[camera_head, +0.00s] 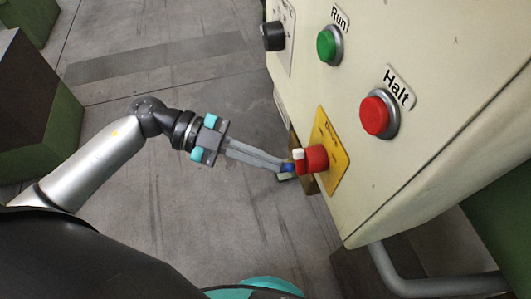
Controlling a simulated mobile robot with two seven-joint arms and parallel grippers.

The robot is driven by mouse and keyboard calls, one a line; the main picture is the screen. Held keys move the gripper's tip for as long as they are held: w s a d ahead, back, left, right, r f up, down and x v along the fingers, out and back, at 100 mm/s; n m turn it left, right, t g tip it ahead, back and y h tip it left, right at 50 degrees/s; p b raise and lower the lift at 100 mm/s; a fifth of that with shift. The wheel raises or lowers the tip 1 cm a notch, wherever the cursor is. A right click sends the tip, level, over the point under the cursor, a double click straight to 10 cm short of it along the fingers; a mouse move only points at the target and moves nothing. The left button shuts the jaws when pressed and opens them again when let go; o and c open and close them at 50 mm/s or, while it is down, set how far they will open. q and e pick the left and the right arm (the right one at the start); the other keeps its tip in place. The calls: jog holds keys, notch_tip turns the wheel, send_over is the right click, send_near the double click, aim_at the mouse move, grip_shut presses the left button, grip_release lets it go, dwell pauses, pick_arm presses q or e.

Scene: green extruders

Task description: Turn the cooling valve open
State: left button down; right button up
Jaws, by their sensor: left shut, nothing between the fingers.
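A cream control panel (440,60) fills the right side. A red rotary knob (317,158) with a white mark sits on a yellow plate (335,150) low on its left part. A black knob (273,36) is on a pale labelled plate at the top. The small lettering on both plates is too blurred to read, so I cannot tell which one is the cooling valve. My left gripper (289,170) reaches in from the left, with its long fingers shut and empty. Its tips are right beside the red knob; I cannot tell whether they touch. My right gripper is out of view.
A green button (327,46) labelled Run and a red button (375,116) labelled Halt are on the same panel. A grey pipe (430,284) bends below it. Green and dark blocks (45,125) stand at the left. The grey floor (190,230) between is clear.

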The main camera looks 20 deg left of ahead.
pick_arm(q)
jog(key=s+f+m+t+y+p, duration=0.1)
jog(key=m+p, duration=0.1)
jog(key=p, duration=0.3)
jog(key=s+d+f+m+t+y+p, duration=0.1)
jog(key=m+t+y+p, duration=0.1)
jog(key=p, duration=0.4)
jog(key=s+d+f+m+t+y+p, duration=0.1)
jog(key=m+y+p, duration=0.1)
jog(key=p, duration=0.3)
jog(key=shift+s+d+f, duration=0.2)
jog(key=shift+s+f, duration=0.05)
jog(key=shift+f+t+p, duration=0.1)
jog(key=shift+t+p, duration=0.2)
jog(key=shift+w, duration=0.1)
jog(key=shift+w+a, duration=0.45)
jog(key=shift+w, duration=0.1)
